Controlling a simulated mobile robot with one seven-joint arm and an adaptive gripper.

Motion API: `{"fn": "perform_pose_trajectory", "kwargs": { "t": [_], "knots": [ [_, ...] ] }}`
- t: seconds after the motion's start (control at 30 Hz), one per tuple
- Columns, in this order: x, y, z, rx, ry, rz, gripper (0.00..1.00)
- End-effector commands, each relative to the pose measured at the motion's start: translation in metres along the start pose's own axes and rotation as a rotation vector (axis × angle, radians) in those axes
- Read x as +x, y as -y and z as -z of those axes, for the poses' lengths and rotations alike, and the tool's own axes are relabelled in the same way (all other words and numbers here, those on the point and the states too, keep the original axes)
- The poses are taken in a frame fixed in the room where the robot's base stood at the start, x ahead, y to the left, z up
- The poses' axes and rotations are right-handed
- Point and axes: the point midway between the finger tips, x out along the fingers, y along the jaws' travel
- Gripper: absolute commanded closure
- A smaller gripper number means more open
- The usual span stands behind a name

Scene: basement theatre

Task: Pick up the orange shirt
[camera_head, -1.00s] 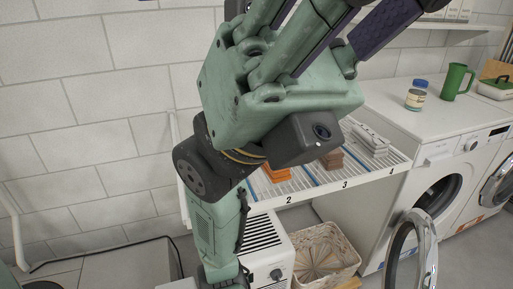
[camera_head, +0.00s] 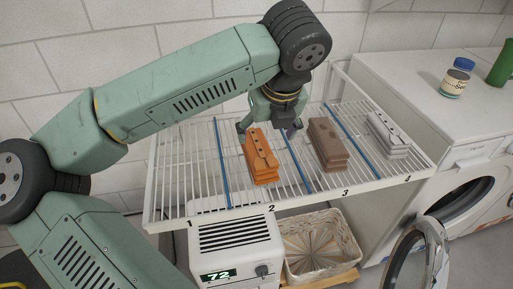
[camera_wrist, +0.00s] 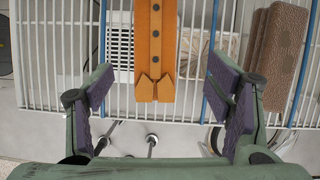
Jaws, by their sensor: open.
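The orange shirt (camera_head: 261,158) is a folded stack with dark buttons, lying on the white wire rack in section 2. In the wrist view the shirt (camera_wrist: 155,50) hangs into the top middle, with its collar end pointing toward my gripper. My gripper (camera_wrist: 160,95) is open, with one purple-padded finger on each side of the shirt's line. In the head view my gripper (camera_head: 268,130) is low over the rack at the shirt's far end, partly hidden behind the shirt. I cannot tell whether the fingers touch it.
A brown folded shirt (camera_head: 327,143) lies in section 3 and a grey-white one (camera_head: 388,134) in section 4. Blue dividers (camera_head: 221,160) separate the sections. Section 1 is empty. A heater (camera_head: 237,245) and wicker basket (camera_head: 320,244) stand below. A washer (camera_head: 465,190) is at right.

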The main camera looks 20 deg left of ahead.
Motion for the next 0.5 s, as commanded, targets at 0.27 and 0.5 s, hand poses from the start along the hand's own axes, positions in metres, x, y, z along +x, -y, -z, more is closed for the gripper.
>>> {"fn": "perform_pose_trajectory", "kwargs": {
  "t": [0.27, 0.5],
  "knots": [
    [0.037, 0.001, 0.001, 0.005, -0.004, 0.007, 0.27],
    [0.059, -0.004, 0.000, 0.005, -0.006, 0.009, 0.27]
  ]
}}
